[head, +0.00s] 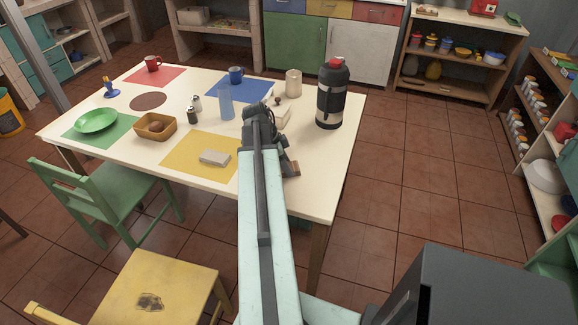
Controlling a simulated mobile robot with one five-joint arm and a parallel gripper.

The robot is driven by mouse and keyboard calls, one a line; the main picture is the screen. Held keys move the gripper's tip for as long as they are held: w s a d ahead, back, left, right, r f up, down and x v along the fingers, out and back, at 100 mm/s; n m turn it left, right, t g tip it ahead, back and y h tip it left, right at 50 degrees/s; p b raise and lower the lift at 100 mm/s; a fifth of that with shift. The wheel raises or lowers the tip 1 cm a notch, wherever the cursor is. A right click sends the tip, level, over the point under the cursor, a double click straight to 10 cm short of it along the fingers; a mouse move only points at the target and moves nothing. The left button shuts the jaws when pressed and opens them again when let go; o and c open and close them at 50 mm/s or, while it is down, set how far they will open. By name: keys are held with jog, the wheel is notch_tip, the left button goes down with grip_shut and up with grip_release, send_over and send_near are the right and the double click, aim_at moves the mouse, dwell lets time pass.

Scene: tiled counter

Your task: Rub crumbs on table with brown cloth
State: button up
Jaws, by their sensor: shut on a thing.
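The white table (325,180) stands ahead of me, and my arm reaches out over its right part. My gripper (288,166) is low over the tabletop, right of the yellow mat, and partly hidden by my own arm. It is shut on a small brown thing (295,168), which looks like the brown cloth. I cannot tell whether the cloth touches the tabletop. I cannot make out crumbs; they may be too small or hidden behind my arm.
A black flask with a red top (332,92) stands right of my gripper. A grey block (214,157) lies on the yellow mat (185,160). A blue glass (226,103), wooden basket (142,127) and green plate (96,121) stand further left. The front right tabletop is clear.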

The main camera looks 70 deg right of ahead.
jog(key=shift+w+d, duration=0.2)
jog(key=shift+d, duration=3.65)
notch_tip(320, 180, up, 6)
jog(key=p, duration=0.6)
notch_tip(320, 180, up, 3)
jog(key=p, duration=0.3)
jog(key=shift+s+f, duration=0.1)
jog(key=shift+s, duration=0.05)
